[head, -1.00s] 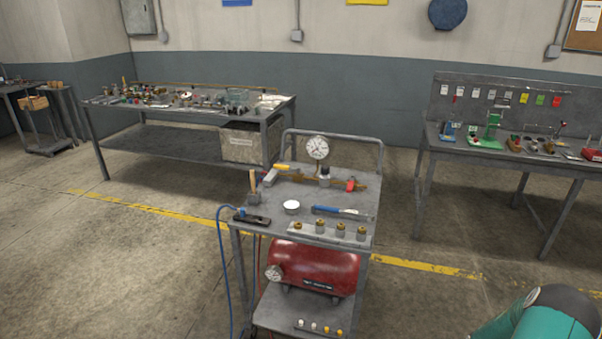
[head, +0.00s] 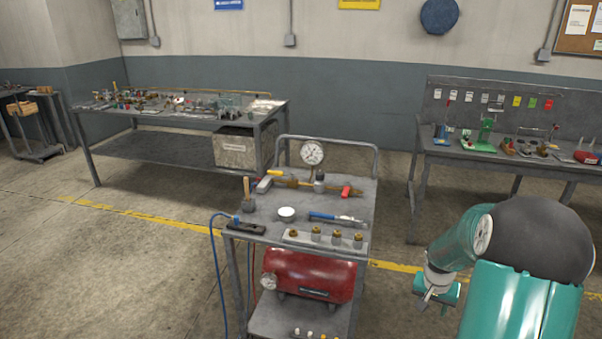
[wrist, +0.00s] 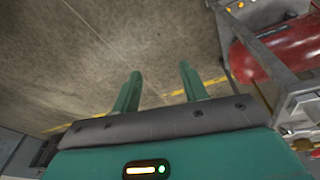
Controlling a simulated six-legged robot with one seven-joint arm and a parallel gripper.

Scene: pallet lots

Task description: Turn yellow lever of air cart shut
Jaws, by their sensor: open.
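The air cart (head: 262,219) stands in the middle of the head view, with a red tank (head: 310,275) on its lower level. A brass pipe line runs along the back of its top. The yellow lever (head: 277,173) sits at the left end of this line, and a red handle (head: 350,191) is at its right. A round gauge (head: 312,153) rises behind. My gripper (head: 432,297) is to the right of the cart, apart from it. In the wrist view my gripper (wrist: 160,85) is open and empty above the floor, with the red tank (wrist: 262,50) at upper right.
The cart top also holds a blue-handled tool (head: 335,217), a white round container (head: 287,213) and several brass fittings. A blue hose (head: 216,270) hangs at its left. Cluttered benches stand behind left (head: 165,150) and right (head: 500,160). Open floor lies left of the cart.

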